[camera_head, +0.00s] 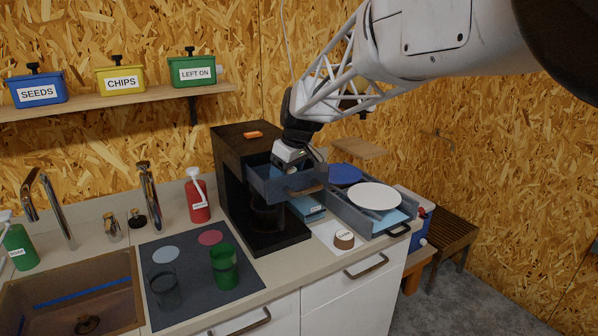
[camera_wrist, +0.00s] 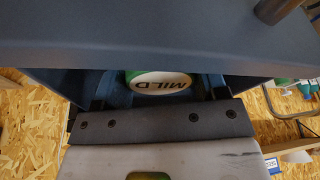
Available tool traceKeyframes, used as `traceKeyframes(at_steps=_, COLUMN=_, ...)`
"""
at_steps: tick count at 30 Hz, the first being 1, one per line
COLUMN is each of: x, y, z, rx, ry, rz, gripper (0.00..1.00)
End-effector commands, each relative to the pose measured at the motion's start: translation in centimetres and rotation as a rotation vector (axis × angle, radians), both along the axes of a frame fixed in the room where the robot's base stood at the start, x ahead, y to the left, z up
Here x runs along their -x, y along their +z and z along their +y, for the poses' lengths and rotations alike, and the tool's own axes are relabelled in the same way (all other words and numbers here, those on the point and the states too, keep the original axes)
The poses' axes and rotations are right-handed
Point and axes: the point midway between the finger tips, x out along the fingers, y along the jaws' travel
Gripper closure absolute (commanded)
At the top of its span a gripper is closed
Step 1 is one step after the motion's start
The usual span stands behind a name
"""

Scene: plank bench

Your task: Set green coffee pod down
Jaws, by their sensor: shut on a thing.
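The green coffee pod (camera_wrist: 160,84), with a white top marked MILD, sits between my gripper's fingers in the wrist view. My gripper (camera_head: 290,168) is shut on it, at the open blue-grey drawer (camera_head: 275,186) of the dark coffee machine (camera_head: 236,139). The drawer wall (camera_wrist: 150,42) fills the top of the wrist view and hides part of the pod and fingertips. I cannot tell whether the pod touches the drawer floor.
A red bottle (camera_head: 198,202) stands left of the machine. A brown-sided pod (camera_head: 344,239) stands in front. A green glass (camera_head: 224,268) is on the dark mat (camera_head: 190,296).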

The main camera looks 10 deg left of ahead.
Motion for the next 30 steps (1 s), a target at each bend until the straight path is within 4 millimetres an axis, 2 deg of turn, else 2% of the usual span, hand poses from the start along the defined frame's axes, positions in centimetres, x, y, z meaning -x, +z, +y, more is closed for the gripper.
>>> traceKeyframes(at_steps=7, x=0.0, y=-0.3, z=0.0, rx=0.0, ry=0.0, rz=0.0, gripper=0.56)
traceKeyframes(at_steps=8, x=0.0, y=-0.2, z=0.0, rx=0.0, ry=0.0, rz=0.0, gripper=0.29)
traceKeyframes(at_steps=12, x=0.0, y=-0.2, z=0.0, rx=0.0, ry=0.0, rz=0.0, gripper=0.08)
traceKeyframes(at_steps=23, x=0.0, y=-0.1, z=0.0, rx=0.0, ry=0.0, rz=0.0, gripper=0.08)
traceKeyframes(at_steps=30, x=0.1, y=1.3, z=-0.4, rx=-0.001, ry=0.0, rz=-0.001, gripper=0.08)
